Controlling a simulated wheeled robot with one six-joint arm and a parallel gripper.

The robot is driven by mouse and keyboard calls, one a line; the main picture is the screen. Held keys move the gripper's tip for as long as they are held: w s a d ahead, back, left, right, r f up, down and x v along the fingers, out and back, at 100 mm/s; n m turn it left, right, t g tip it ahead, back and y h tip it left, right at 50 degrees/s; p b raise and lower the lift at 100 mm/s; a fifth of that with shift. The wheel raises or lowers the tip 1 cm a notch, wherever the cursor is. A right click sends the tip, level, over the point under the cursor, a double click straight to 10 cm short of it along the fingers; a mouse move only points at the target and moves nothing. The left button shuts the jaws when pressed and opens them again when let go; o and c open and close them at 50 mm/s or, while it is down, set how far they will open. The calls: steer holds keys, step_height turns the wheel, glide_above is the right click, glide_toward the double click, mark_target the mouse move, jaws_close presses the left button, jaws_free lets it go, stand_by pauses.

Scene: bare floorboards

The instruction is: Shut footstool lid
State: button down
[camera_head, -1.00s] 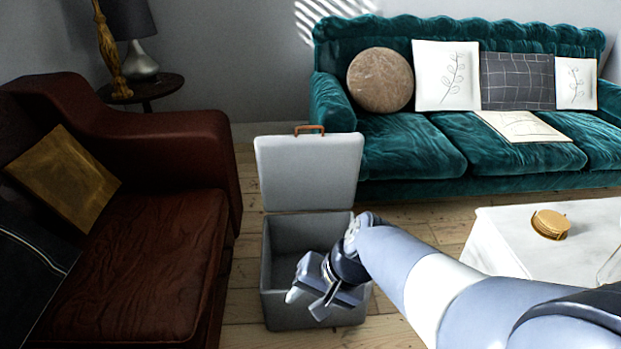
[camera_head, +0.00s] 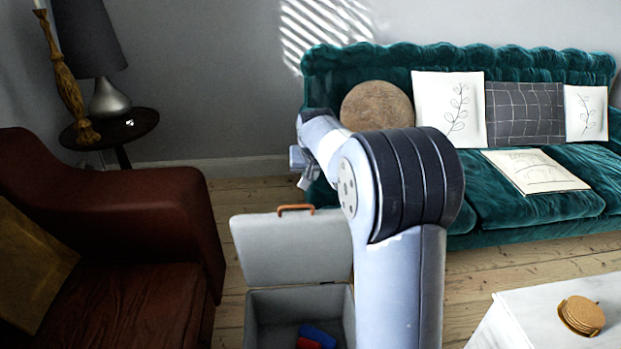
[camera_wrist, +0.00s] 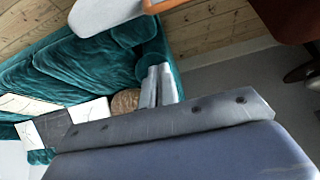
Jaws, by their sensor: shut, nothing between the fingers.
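The grey footstool (camera_head: 350,310) stands on the floor in the head view, partly hidden by my arm. Its lid (camera_head: 285,250) is raised at the back, with an orange-brown handle (camera_head: 295,208) on its top edge. A blue item (camera_head: 318,335) and a red item (camera_head: 307,343) lie inside the box. My gripper (camera_head: 303,180) is above the lid, apart from it, shut and empty. The wrist view shows the closed fingers (camera_wrist: 158,85), with the pale lid (camera_wrist: 100,12) and its handle (camera_wrist: 165,5) at the top.
A dark red armchair (camera_head: 150,220) stands close at the left of the footstool. A teal sofa (camera_head: 520,215) is behind on the right. A white table (camera_head: 535,315) with cork coasters (camera_head: 580,316) is at the right. Bare floorboards (camera_head: 470,275) lie between sofa and table.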

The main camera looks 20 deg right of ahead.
steer(key=f+b, duration=0.1)
steer(key=f, duration=0.1)
steer(key=w+f+b, duration=0.1)
steer(key=f, duration=0.2)
steer(key=w+f, duration=0.1)
steer(key=f, duration=0.2)
steer(key=shift+d+b, duration=0.2)
steer(key=shift+b, duration=0.2)
steer(key=shift+s+a+f, duration=0.15)
steer(key=shift+s+a, duration=0.05)
steer(key=shift+s, duration=0.65)
